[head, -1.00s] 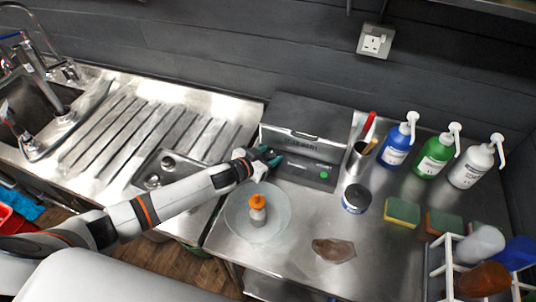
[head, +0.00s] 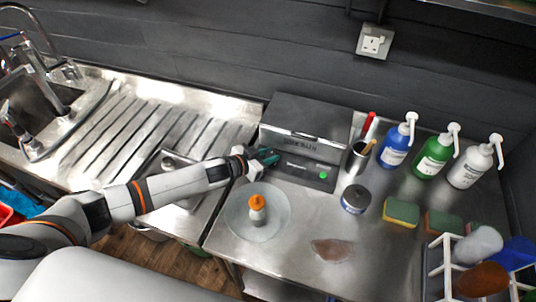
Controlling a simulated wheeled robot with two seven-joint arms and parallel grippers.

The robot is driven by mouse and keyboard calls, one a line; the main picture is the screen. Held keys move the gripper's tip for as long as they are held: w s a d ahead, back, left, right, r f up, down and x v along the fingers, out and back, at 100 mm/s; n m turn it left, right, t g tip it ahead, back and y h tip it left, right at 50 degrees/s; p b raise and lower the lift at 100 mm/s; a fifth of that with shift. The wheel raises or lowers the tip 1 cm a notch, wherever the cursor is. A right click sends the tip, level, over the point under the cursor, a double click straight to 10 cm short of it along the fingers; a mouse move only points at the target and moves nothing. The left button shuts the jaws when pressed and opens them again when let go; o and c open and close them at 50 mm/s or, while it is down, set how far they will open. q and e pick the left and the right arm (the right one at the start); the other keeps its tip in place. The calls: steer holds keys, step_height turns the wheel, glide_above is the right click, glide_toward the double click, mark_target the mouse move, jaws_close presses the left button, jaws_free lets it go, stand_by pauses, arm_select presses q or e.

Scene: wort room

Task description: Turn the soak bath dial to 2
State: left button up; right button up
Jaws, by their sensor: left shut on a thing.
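The soak bath (head: 300,125) is a grey metal box with a dark lid and lettering on its front, standing against the back wall in the head view. A small green light (head: 323,175) shows on the right of its lower front panel. My left gripper (head: 270,157) is at the left part of that front panel, shut on the dial there. The dial is hidden by the gripper, so its setting cannot be read. My right gripper is not in view.
An orange-capped bottle stands on a round plate (head: 240,218) in front of the bath. A steel cup (head: 357,160), a tin (head: 355,198), sponges (head: 400,212) and pump bottles (head: 397,146) stand to the right. A sink drainer lies left.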

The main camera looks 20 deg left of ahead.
arm_select(q)
steer(key=shift+w+a+m+g+h, duration=0.2)
steer(key=shift+m+g+h, duration=0.45)
steer(key=shift+m, duration=0.25)
steer(key=shift+m+g+h, duration=0.35)
steer(key=shift+m+h, duration=0.05)
steer(key=shift+h, duration=0.05)
steer(key=shift+w+a+f+m+g+h+b, duration=0.1)
steer(key=shift+m+g+h+b, duration=0.65)
steer(key=shift+m, duration=0.15)
steer(key=m+g+h+b, duration=0.1)
steer(key=m+g+b, duration=0.2)
steer(key=shift+f+h+b, duration=0.15)
steer(key=shift+h+b, duration=0.2)
steer(key=shift+m+g+h+b, duration=0.3)
steer(key=shift+m+g+b, duration=0.6)
steer(key=shift+g+b, duration=0.25)
steer(key=shift+r, duration=0.2)
